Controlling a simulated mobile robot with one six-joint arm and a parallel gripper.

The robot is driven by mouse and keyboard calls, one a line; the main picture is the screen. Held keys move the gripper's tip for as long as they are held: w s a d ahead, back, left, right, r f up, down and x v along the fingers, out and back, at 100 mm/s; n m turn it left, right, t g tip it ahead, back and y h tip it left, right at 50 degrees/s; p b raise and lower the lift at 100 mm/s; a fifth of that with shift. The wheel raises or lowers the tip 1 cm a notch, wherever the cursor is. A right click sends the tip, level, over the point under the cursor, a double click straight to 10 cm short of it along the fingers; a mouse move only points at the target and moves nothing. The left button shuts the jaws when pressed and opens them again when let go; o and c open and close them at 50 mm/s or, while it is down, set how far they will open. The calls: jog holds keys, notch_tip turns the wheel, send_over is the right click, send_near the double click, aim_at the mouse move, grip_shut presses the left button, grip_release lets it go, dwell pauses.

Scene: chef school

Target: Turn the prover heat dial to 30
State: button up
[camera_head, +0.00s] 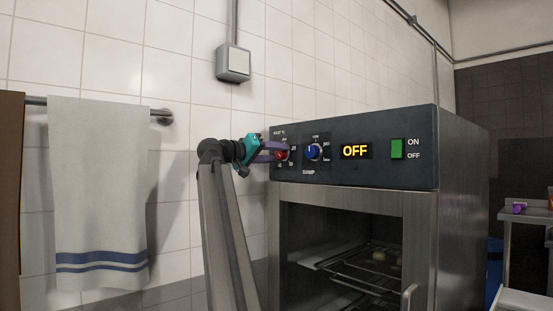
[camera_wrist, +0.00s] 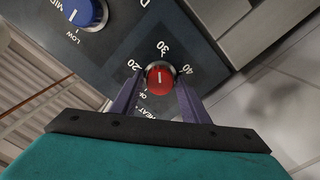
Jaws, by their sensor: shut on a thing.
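The red heat dial (camera_wrist: 160,78) sits on the prover's dark front panel (camera_head: 370,168). Marks 20, 30 and 40 and an OFF mark ring it in the wrist view. Its white line stands upright in that view, roughly in line with the 30; which end is the pointer is hard to tell. My gripper (camera_wrist: 159,88) is shut on the dial, one purple finger on each side. In the head view my gripper (camera_head: 277,152) partly covers the dial (camera_head: 282,155). The prover's display (camera_head: 355,151) reads OFF.
A blue dial (camera_head: 313,152) stands close to the right of the red one; its line points near LOW in the wrist view. A green switch (camera_head: 397,149) is further right. A towel (camera_head: 98,190) hangs at left. The prover's chamber with wire racks (camera_head: 370,270) lies below.

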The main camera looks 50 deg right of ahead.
jog(key=shift+f+m, duration=0.15)
jog(key=shift+m, duration=0.55)
jog(key=o, duration=0.8)
jog(key=shift+a, duration=0.15)
jog(key=a, duration=0.4)
jog(key=a+b, duration=0.1)
jog(key=a, duration=0.6)
jog(key=shift+w+a, duration=0.35)
